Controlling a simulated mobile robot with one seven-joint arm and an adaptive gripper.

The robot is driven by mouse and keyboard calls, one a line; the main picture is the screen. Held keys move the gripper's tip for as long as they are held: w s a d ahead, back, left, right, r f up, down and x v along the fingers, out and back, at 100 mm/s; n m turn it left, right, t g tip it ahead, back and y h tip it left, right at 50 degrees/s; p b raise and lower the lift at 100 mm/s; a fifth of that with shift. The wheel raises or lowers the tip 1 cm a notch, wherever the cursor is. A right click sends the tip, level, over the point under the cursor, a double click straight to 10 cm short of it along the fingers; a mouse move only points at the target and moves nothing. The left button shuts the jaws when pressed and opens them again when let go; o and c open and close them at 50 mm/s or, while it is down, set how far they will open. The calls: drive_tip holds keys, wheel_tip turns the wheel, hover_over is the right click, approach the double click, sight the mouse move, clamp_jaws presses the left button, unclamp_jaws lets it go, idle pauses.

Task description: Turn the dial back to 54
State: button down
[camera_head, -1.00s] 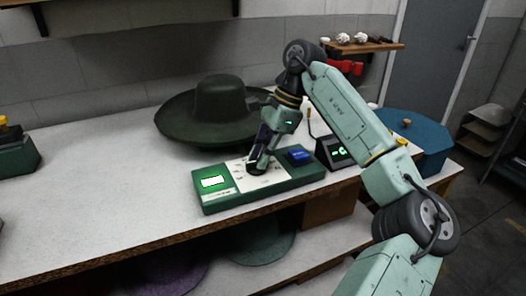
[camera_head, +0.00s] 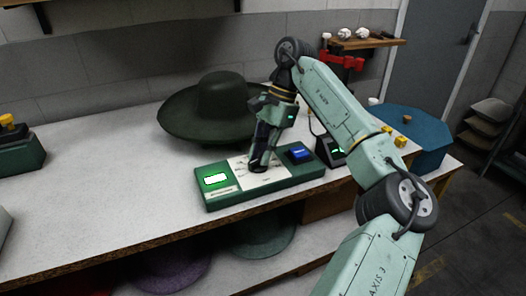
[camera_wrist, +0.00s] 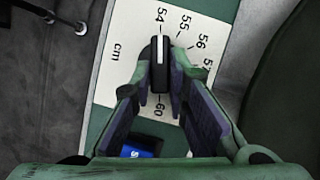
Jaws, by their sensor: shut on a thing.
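The dial (camera_wrist: 160,62) is a black bar knob with a white line, on a white scale plate (camera_wrist: 127,32) marked in cm. In the wrist view its white line points at the mark 54, and 60 lies at the opposite end. My gripper (camera_wrist: 161,82) is shut on the dial, one finger on each side. In the head view my gripper (camera_head: 259,165) reaches down onto the green device (camera_head: 290,186); the dial is mostly hidden there. The device has a lit green screen (camera_head: 215,179), unreadable here, and a blue button (camera_head: 300,154).
A dark wide-brimmed hat (camera_head: 221,97) stands right behind the device.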

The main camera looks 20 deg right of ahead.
drive_tip(key=shift+s+f, duration=0.1)
drive_tip(key=shift+f, duration=0.1)
drive_tip(key=c, duration=1.6)
unclamp_jaws()
drive_tip(key=shift+a, duration=0.1)
drive_tip(key=shift+o, duration=0.2)
drive_tip(key=shift+r, duration=0.15)
drive_tip(key=v, duration=1.2)
